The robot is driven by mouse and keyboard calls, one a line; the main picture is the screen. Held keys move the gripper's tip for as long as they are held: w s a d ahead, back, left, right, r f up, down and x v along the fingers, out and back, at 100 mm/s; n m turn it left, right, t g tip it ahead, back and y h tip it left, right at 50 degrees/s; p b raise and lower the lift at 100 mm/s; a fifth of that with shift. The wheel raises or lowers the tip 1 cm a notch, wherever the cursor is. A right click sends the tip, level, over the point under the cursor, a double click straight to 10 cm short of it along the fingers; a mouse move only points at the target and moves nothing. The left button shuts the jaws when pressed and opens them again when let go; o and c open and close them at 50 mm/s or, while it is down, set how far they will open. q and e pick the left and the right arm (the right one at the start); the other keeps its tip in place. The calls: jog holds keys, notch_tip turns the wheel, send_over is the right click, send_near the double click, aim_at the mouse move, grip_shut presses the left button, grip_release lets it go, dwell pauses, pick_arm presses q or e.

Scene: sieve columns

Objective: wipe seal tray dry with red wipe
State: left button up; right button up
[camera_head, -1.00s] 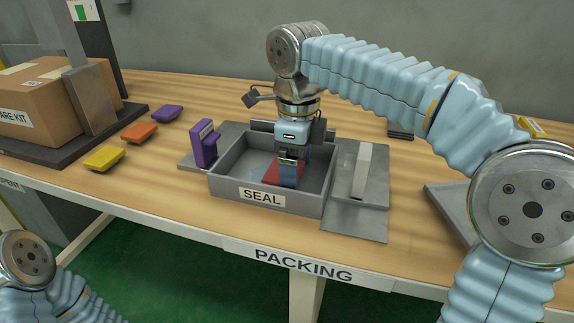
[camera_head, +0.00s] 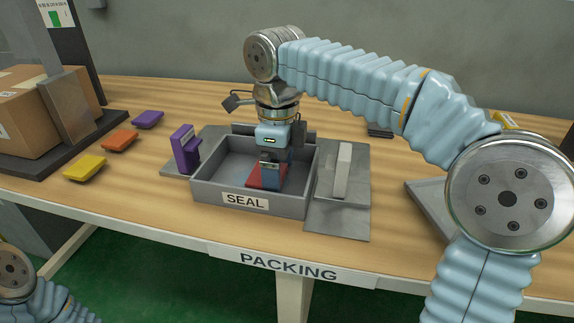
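The grey tray labelled SEAL (camera_head: 207,194) sits on the wooden packing table. A red wipe (camera_head: 254,176) lies flat on the tray's floor, right of its middle. My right gripper (camera_head: 268,182) points down into the tray and its fingers meet the wipe. The fingers hide part of the wipe, and whether they are shut on it is unclear. I cannot make out any wet patch on the tray floor. My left arm shows only at the lower left edge, and its gripper is out of view.
Yellow (camera_head: 85,168), orange (camera_head: 119,140) and purple (camera_head: 148,119) pieces lie further left. A cardboard box (camera_head: 30,110) is at the back left.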

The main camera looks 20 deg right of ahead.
aim_at(254, 171)
jog(key=shift+w+a+p, duration=0.35)
jog(key=shift+a, duration=0.25)
jog(key=shift+w+a+p, duration=0.35)
jog(key=shift+a, duration=0.2)
jog(key=shift+w+a+p, duration=0.4)
jog(key=shift+w+a, duration=0.25)
jog(key=shift+a, duration=0.25)
jog(key=shift+s+d+f+b, duration=0.1)
jog(key=shift+s+d+b, duration=0.1)
jog(key=shift+s+d, duration=0.25)
jog(key=shift+s+d+b, duration=0.2)
jog(key=shift+d, duration=0.35)
jog(key=shift+s+d+b, duration=0.25)
jog(key=shift+s+d, duration=0.45)
jog(key=shift+d, duration=0.3)
jog(key=shift+s+d+b, duration=0.25)
jog(key=shift+s+d, duration=0.4)
jog(key=shift+d, duration=0.35)
jog(key=shift+a, duration=0.1)
jog(key=shift+w+a+p, duration=0.45)
jog(key=shift+a+p, duration=0.05)
jog(key=shift+a, duration=0.05)
jog(key=shift+w+a+p, duration=0.4)
jog(key=shift+w+a, duration=0.15)
jog(key=shift+a, duration=0.35)
